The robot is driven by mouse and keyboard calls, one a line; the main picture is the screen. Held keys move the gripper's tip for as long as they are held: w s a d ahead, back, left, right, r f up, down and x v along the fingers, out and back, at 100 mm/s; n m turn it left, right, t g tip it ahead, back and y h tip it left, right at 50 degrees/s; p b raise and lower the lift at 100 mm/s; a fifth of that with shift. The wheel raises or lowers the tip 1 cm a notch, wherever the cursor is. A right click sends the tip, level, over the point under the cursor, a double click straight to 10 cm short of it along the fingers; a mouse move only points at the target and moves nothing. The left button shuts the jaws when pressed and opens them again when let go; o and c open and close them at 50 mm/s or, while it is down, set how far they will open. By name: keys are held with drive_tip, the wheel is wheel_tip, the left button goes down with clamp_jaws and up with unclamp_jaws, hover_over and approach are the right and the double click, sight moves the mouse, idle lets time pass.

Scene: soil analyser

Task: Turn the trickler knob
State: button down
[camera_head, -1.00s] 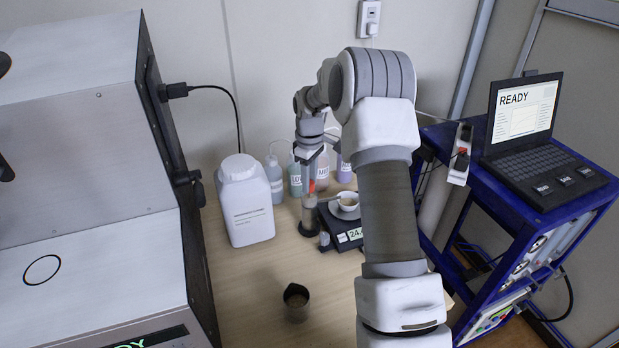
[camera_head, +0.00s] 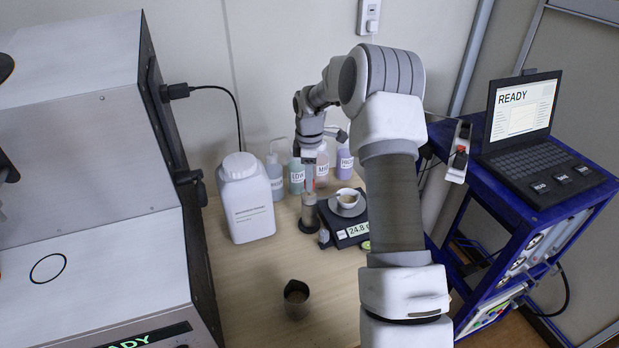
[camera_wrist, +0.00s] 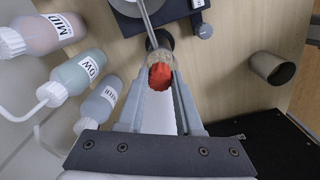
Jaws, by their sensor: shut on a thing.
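The trickler (camera_head: 310,212) stands upright on the table just left of the balance (camera_head: 335,232). Its red knob (camera_wrist: 160,76) lies between my fingers in the wrist view. My gripper (camera_wrist: 161,84) is shut on the knob. The head view shows my gripper (camera_head: 310,168) above the trickler, pointing down. A thin metal tube (camera_wrist: 147,22) runs from the trickler toward the balance. The balance display seems to read about 24.8 g.
Several labelled wash bottles (camera_head: 297,176) stand behind the trickler. A white jug (camera_head: 245,205) is to its left. A blue cart (camera_head: 500,200) with a laptop (camera_head: 525,110) is at right. The table in front is mostly clear.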

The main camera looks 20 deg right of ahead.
drive_tip(key=c, duration=0.6)
unclamp_jaws()
drive_tip(key=shift+o, duration=0.2)
wheel_tip(320, 180, up, 17)
drive_tip(key=p, duration=0.1)
drive_tip(key=shift+r, duration=0.2)
